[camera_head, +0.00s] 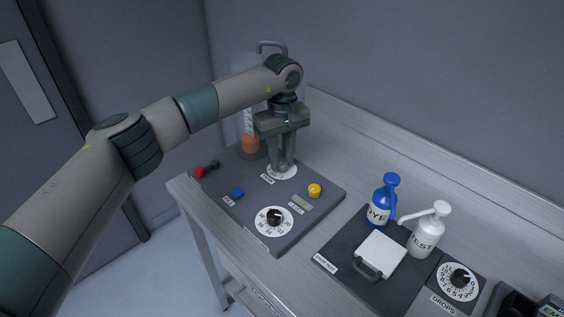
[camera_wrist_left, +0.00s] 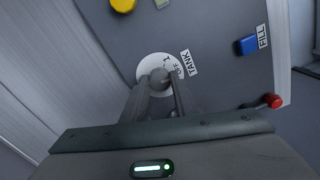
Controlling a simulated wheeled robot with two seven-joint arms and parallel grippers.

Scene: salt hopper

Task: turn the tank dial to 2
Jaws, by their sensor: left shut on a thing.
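The tank dial (camera_head: 291,173) is a round white plate with a knob, on the dark panel beside its TANK label. In the wrist view, the tank dial (camera_wrist_left: 148,64) shows a 1 and what looks like OFF near the label; the rest of its marks are hidden by the fingers. My left gripper (camera_head: 282,164) points down over the dial and is shut on its knob. In the wrist view the fingers of my left gripper (camera_wrist_left: 160,82) meet at the knob. The knob's pointer is too covered to read. My right gripper is not in view.
The panel also has a red-knobbed lever (camera_head: 200,172), a blue FILL button (camera_head: 237,193), a yellow knob (camera_head: 315,190) and a numbered dial (camera_head: 273,218). A clear tank (camera_head: 240,66) stands behind. Blue (camera_head: 381,205) and white (camera_head: 425,237) bottles stand right, near the DROPS dial (camera_head: 459,279).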

